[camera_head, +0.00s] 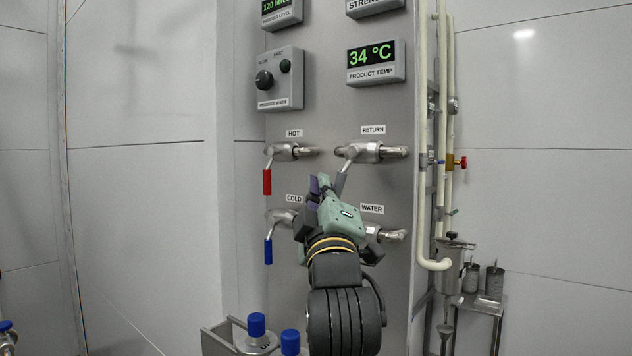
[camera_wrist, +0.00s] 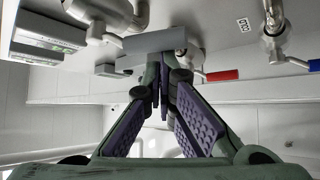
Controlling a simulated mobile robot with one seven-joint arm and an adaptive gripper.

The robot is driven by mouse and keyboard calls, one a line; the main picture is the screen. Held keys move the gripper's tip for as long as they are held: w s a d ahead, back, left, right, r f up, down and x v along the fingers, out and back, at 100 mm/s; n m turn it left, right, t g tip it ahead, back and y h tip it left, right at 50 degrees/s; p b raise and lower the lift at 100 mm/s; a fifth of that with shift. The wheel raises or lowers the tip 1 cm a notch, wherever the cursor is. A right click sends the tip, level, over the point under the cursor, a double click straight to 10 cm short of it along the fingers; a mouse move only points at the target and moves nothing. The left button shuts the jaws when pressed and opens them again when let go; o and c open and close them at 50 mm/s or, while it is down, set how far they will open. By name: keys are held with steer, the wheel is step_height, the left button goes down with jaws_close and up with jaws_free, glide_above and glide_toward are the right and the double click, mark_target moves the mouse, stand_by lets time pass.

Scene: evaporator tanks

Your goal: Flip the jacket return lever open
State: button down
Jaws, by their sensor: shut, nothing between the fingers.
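The jacket return valve (camera_head: 362,153) sits on the grey panel under the RETURN label. Its grey lever (camera_head: 341,182) hangs down and slightly left, and my gripper hides its lower part. In the wrist view the lever's grey handle (camera_wrist: 155,42) lies across the front of the fingertips, with the metal valve body (camera_wrist: 112,14) at its upper left. My gripper (camera_head: 318,184) is at the lower left of the return valve, pointing up. In the wrist view the gripper (camera_wrist: 161,84) is shut and empty, fingers close to the handle. I cannot tell whether they touch it.
The hot valve's red lever (camera_head: 267,182) and the cold valve's blue lever (camera_head: 268,251) hang at the left. The water valve (camera_head: 388,236) is below, partly behind my arm. Cream pipes (camera_head: 422,130) run along the right. Blue-capped items (camera_head: 256,325) stand below.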

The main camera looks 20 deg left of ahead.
steer(key=shift+s+d+f+n+g, duration=0.15)
steer(key=shift+d+f+n+g, duration=0.1)
steer(key=shift+d+n+g, duration=0.55)
steer(key=shift+s+d, duration=0.1)
steer(key=shift+d, duration=0.1)
